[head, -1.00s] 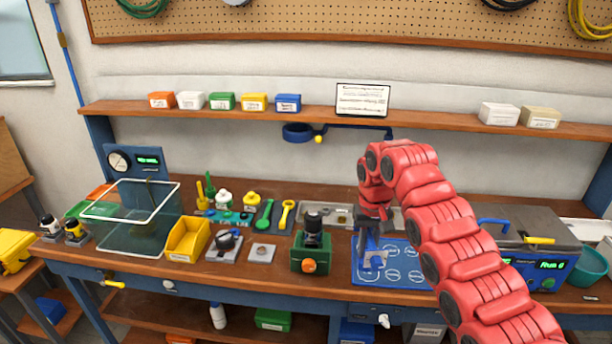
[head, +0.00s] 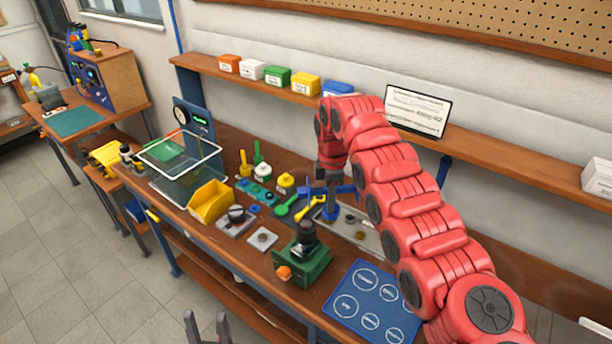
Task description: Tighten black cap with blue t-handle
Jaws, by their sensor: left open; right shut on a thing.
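The black cap (head: 306,233) sits on top of a green block-shaped fixture (head: 303,263) with an orange knob, near the front of the bench. My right gripper (head: 329,184) is shut on the blue t-handle (head: 331,211). It holds the handle behind and slightly right of the cap, apart from it, near the grey tray. The red arm and gripper partly hide the handle. My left gripper (head: 206,328) shows at the bottom edge, open and empty, in front of the bench and well away from the cap.
A blue marked mat (head: 368,300) lies right of the fixture. A grey tray (head: 362,238) is behind it. A shelf with small boxes runs above.

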